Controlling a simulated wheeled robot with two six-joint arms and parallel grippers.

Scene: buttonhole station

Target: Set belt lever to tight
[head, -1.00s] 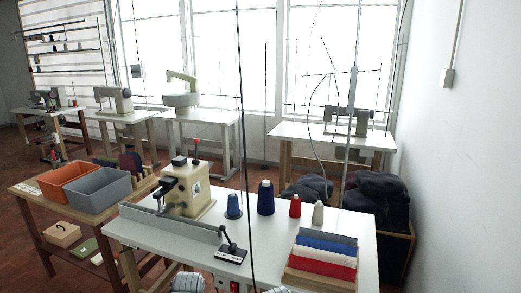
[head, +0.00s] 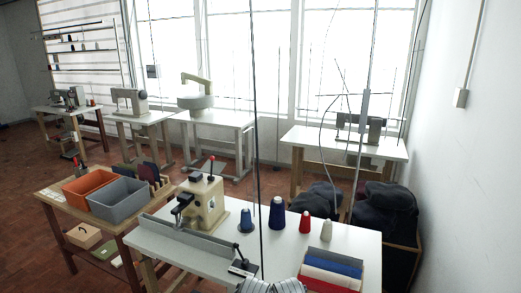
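The belt lever (head: 241,255) is a thin black lever with a dark knob, on a black plate with a light label (head: 240,272) at the front of the white table. It leans up and to the left in the head view. The label is too small to read, so I cannot tell which setting it is at. The cream buttonhole machine (head: 207,203) stands behind it to the left. Grey ribbed parts, seemingly mine, show at the bottom edge just below the lever plate. No fingertips show, and I see nothing touching the lever.
A grey guard rail (head: 190,240) runs left of the lever. Thread cones, including a blue one (head: 277,214) and a red one (head: 305,222), stand behind. Folded cloth in a tray (head: 330,272) lies right. Orange (head: 89,187) and grey bins (head: 118,200) sit on a side table.

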